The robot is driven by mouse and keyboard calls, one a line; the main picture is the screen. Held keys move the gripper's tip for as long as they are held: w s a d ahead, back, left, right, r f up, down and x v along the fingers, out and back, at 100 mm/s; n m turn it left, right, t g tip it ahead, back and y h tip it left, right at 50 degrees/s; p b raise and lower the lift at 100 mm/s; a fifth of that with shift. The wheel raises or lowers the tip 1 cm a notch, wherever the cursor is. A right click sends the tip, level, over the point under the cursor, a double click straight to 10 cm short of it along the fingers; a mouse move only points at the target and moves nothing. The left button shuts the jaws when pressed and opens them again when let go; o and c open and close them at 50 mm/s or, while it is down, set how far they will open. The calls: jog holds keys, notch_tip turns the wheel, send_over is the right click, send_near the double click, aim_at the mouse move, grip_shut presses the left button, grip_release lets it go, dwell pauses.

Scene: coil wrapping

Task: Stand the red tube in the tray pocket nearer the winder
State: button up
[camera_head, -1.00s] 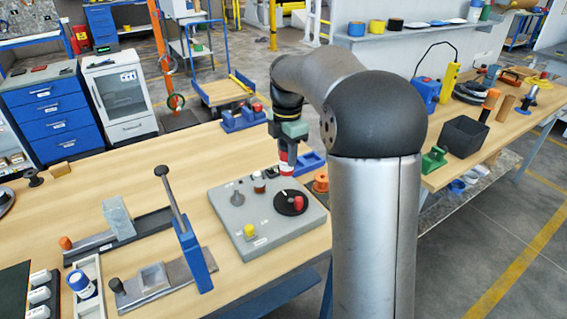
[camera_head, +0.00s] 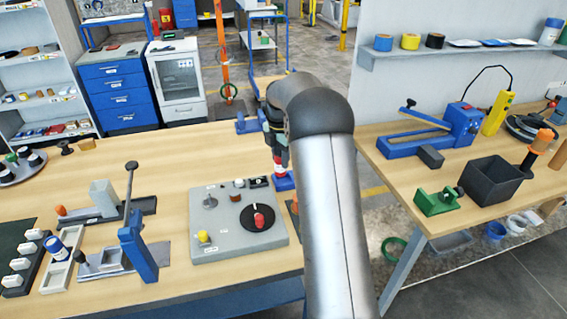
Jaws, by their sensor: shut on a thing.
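My gripper (camera_head: 275,140) points down beyond the grey control block, at the right part of the wooden bench, and is shut on the red tube (camera_head: 280,161). The tube hangs upright below the jaws and looks small, with a pale band. A blue tray (camera_head: 285,184) shows just under it, partly hidden by my arm. I cannot tell whether the tube touches the tray or which pocket it is over. A grey block with a black disc and red knob (camera_head: 258,219) is just in front. A blue machine (camera_head: 463,125) stands on the right bench; I cannot tell which is the winder.
A blue lever press (camera_head: 137,245) and a white tray (camera_head: 58,272) are at left. The right bench holds a black bin (camera_head: 492,180) and a green clamp (camera_head: 436,202). A floor gap separates the benches. Bare wood lies left of the grey block.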

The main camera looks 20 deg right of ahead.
jog(key=shift+w+d+f+p, duration=0.2)
jog(key=shift+d+f, duration=0.1)
jog(key=shift+f, duration=0.65)
jog(key=shift+w+d+f+p, duration=0.15)
jog(key=shift+w+d+f, duration=0.15)
jog(key=shift+f, duration=0.6)
jog(key=shift+w+d+f+p, duration=0.15)
jog(key=shift+d+f, duration=0.2)
jog(key=shift+f, duration=0.6)
jog(key=shift+f, duration=0.1)
jog(key=shift+f, duration=0.15)
jog(key=o, duration=1)
